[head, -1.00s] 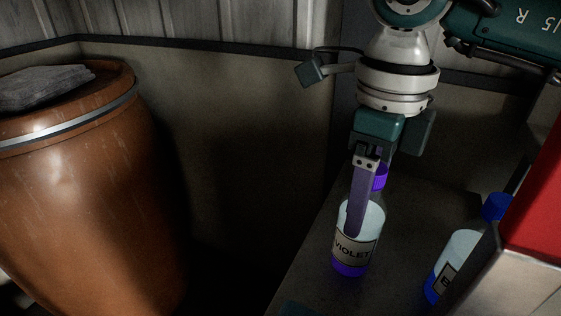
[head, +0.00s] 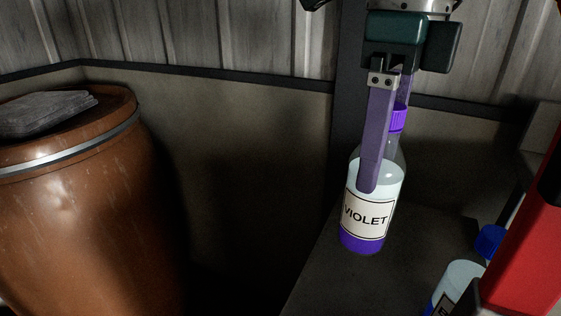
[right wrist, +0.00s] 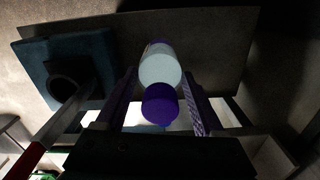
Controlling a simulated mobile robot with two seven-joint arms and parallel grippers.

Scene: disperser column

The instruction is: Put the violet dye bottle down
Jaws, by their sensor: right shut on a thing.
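The violet dye bottle (head: 370,215) is clear, with a purple cap, purple liquid at its base and a VIOLET label. It stands upright in the jaws of my right gripper (head: 376,180), which is shut on it. One finger shows in front of the bottle and the other is mostly hidden behind it. The bottle appears over the dark bench top (head: 420,260); I cannot tell whether its base touches. In the right wrist view, the bottle (right wrist: 160,66) and its purple cap (right wrist: 160,104) lie between the two fingers. My left gripper is not in view.
A blue-capped bottle (head: 460,282) stands at the lower right, partly hidden by a red thing (head: 530,250). A brown barrel (head: 75,220) with grey cloth (head: 45,112) is at left. A teal block with a round hole (right wrist: 95,60) shows in the right wrist view.

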